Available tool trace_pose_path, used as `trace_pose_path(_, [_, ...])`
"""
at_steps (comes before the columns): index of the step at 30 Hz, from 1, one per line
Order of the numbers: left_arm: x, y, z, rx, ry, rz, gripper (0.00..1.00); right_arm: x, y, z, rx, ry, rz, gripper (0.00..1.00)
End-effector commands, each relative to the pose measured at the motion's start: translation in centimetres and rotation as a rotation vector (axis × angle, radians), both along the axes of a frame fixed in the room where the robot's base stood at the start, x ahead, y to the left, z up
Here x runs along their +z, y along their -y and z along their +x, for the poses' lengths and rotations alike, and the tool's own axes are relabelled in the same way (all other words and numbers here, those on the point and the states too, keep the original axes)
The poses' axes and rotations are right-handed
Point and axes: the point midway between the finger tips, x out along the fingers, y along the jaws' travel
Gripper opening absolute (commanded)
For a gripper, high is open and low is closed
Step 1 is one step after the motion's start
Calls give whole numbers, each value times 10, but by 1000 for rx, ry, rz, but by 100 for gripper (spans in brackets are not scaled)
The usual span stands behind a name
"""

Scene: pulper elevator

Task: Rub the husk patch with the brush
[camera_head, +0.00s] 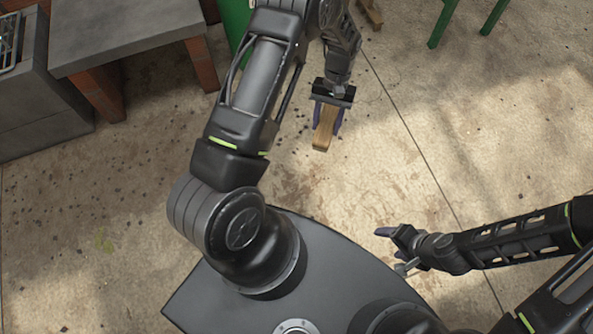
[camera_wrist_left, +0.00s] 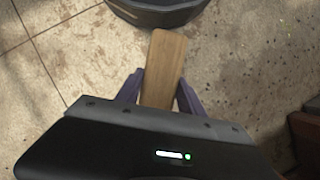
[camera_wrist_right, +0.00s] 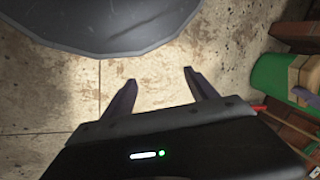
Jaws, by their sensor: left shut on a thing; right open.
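A wooden brush (camera_head: 323,130) is in my left gripper (camera_head: 327,112), held over the concrete floor in front of my base. In the left wrist view the brush (camera_wrist_left: 164,62) is a plain brown block between the two purple fingers of the left gripper (camera_wrist_left: 160,92); no bristles show. My right gripper (camera_head: 389,250) is low at the right of my base. In the right wrist view the right gripper (camera_wrist_right: 158,88) has its fingers wide apart with only floor between them. Dark specks and brown stains lie on the floor; I cannot tell which is the husk patch.
A grey slab bench (camera_head: 128,32) on brick legs stands at the upper left. Green legs (camera_head: 442,22) stand at the top right. The right wrist view shows a green container (camera_wrist_right: 273,84) and brick-coloured blocks at the right. The floor (camera_head: 350,160) in front of my base is open.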

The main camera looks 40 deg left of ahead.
Motion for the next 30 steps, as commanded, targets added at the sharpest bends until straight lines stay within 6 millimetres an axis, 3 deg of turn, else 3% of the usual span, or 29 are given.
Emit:
trace_pose_path(1, [-54, -7, -7, 50, -6, -2, 13, -41, 1, 2, -4, 4, -3, 67])
trace_pose_path(3, [-99, -14, -15, 119, -5, -2, 13, -68, 2, 4, -9, 8, -5, 67])
trace_pose_path(9, [-225, -32, -41, 327, -6, -3, 13, -146, 6, 10, -22, 21, -12, 67])
trace_pose_path(15, [-326, -42, -66, 518, -6, -4, 13, -209, 9, 16, -33, 33, -19, 67])
trace_pose_path(18, [-356, -45, -74, 585, -6, -4, 13, -228, 10, 18, -37, 38, -21, 67])
trace_pose_path(21, [-372, -46, -79, 626, -6, -4, 13, -237, 11, 19, -40, 41, -22, 67])
trace_pose_path(30, [-376, -47, -81, 648, -4, -2, 13, -237, 11, 20, -40, 43, -23, 67])
